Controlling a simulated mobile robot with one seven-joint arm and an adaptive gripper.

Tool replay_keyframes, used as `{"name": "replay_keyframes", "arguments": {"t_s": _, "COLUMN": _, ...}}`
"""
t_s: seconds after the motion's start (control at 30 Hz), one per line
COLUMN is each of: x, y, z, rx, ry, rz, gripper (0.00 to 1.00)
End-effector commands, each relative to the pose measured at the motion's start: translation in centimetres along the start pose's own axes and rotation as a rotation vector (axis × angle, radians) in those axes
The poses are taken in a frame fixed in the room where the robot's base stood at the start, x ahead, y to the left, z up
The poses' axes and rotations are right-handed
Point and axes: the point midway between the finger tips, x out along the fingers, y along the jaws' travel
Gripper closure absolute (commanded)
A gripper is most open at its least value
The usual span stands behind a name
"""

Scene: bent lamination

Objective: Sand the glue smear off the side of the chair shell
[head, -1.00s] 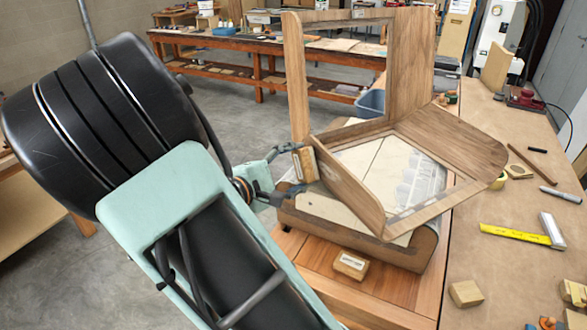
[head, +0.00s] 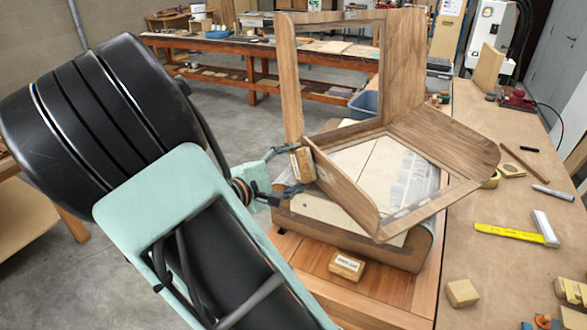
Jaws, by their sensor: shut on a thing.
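The chair shell (head: 408,77) is bent brown wood with a cut-out back, a seat frame and a raised side panel. It rests tilted on a curved form on the bench. My gripper (head: 284,172) is at the shell's left side, shut on a small tan sanding block (head: 302,164) with a pale label. The block is held upright against or very close to the outer face of the side panel (head: 343,187); I cannot tell if they touch. No glue smear can be made out on that face; the block and viewing angle hide part of it. Pale marks show on the front rim.
A second labelled block (head: 347,266) lies on the bench in front of the form (head: 405,257). The right-hand table holds a yellow square (head: 510,234), a marker (head: 553,192), a tape roll and wooden blocks (head: 462,293). A blue bin (head: 364,104) stands behind the shell.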

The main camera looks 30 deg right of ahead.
Motion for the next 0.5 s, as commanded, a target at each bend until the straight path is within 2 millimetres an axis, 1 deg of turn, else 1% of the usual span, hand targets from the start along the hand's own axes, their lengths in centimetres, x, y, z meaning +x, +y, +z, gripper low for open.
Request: {"name": "replay_keyframes", "arguments": {"t_s": 0.5, "x": 0.77, "y": -0.05, "z": 0.41, "rx": 0.0, "ry": 0.0, "rz": -0.001, "gripper": 0.58}}
